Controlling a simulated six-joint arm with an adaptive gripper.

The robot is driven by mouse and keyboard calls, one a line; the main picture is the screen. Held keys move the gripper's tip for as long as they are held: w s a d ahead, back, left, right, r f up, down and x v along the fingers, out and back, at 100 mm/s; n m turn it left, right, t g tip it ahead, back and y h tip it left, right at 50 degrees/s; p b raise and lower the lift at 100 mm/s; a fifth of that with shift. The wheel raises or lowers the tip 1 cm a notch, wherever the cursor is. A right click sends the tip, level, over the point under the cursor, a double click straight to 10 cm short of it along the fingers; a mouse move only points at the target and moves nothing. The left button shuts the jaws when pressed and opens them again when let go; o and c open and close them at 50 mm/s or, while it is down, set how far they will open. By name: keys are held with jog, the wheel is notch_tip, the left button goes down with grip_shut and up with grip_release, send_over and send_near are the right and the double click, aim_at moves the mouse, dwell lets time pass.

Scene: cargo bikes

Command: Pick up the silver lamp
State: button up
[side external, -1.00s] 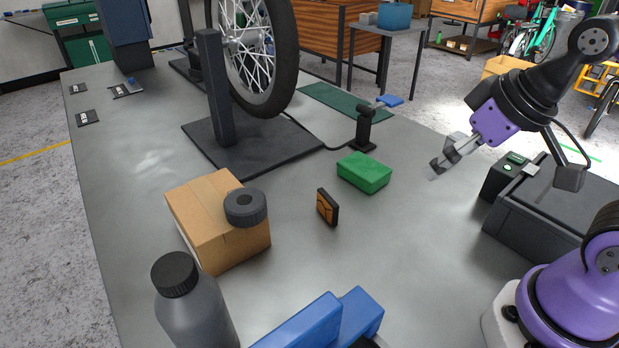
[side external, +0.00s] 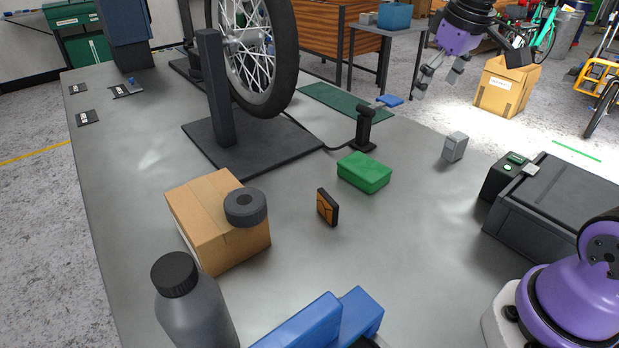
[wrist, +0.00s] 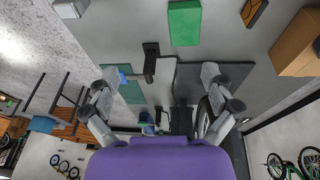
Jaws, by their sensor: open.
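The silver lamp (side external: 454,148) appears to be the small silver-grey block standing upright on the grey table near its right edge. It also shows at the top left of the wrist view (wrist: 70,8), partly cut off by the frame. My gripper (side external: 437,84) is in the air above and behind the lamp, near the table's far right edge. Its fingers are spread and empty, and it does not touch the lamp. In the wrist view the fingers (wrist: 160,74) are wide apart, with the lamp outside them.
A black stand with a blue lever (side external: 364,128) is behind. A dark case (side external: 560,205) is at the right. A cardboard box (side external: 215,225) and bottle (side external: 195,305) are at front left.

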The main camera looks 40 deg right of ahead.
jog(key=w+d+f+g, duration=0.1)
jog(key=w+d+f, duration=0.1)
jog(key=d, duration=0.4)
jog(key=w+d+f+g, duration=0.1)
jog(key=w+d+f, duration=0.15)
jog(key=d, duration=0.45)
jog(key=g+y, duration=0.1)
send_over(461, 137)
jog(key=shift+m, duration=0.3)
notch_tip(461, 137, down, 6)
jog(key=shift+r, duration=0.15)
notch_tip(461, 137, down, 5)
jog(key=shift+r, duration=0.15)
notch_tip(461, 137, down, 6)
jog(key=shift+r, duration=0.1)
jog(key=c, duration=1.3)
